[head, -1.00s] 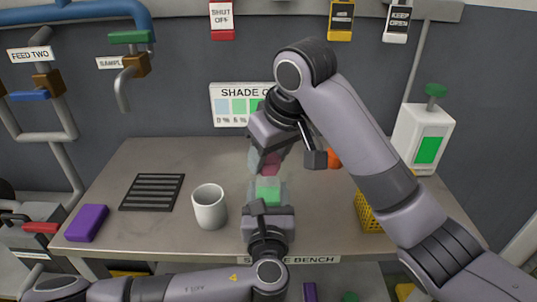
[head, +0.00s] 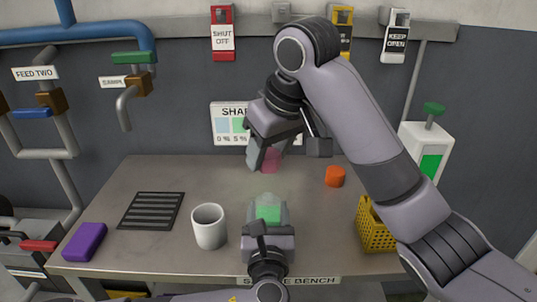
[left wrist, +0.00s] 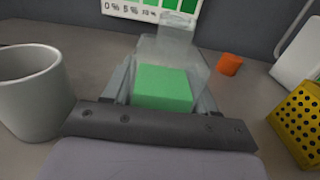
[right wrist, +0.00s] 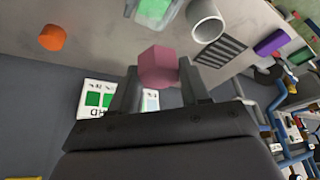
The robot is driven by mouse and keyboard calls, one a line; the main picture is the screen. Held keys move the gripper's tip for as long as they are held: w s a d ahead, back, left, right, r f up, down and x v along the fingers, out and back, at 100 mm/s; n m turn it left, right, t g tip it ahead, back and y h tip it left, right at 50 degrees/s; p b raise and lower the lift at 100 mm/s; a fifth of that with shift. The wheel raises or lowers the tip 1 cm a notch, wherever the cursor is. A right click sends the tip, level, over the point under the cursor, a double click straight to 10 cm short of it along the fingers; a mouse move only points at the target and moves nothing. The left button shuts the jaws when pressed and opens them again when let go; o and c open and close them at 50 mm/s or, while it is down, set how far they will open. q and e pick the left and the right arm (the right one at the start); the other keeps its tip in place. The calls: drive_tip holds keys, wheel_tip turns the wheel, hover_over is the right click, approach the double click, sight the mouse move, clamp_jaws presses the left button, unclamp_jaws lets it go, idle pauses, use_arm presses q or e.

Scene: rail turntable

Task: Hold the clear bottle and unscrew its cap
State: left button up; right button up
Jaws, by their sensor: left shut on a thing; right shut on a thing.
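The clear bottle (head: 268,202), with green contents, stands upright between the fingers of my left gripper (head: 267,215), which is shut on it. In the left wrist view, its clear neck (left wrist: 176,30) is bare on top and the green block of contents (left wrist: 163,88) shows between the fingers. My right gripper (head: 266,156) is shut on a pink faceted cap (head: 270,160), above and behind the bottle. In the right wrist view, the cap (right wrist: 158,66) sits between the fingertips, apart from the bottle (right wrist: 156,9).
A white cup (head: 208,228) stands left of the bottle on the bench (head: 170,175). A black grate (head: 152,210) and purple block (head: 85,241) lie farther left. An orange piece (head: 335,176) and yellow basket (head: 373,232) are right. A shade chart (head: 228,124) stands behind.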

use_arm(q)
drive_tip(key=o, duration=1.6)
drive_tip(key=shift+s, duration=0.1)
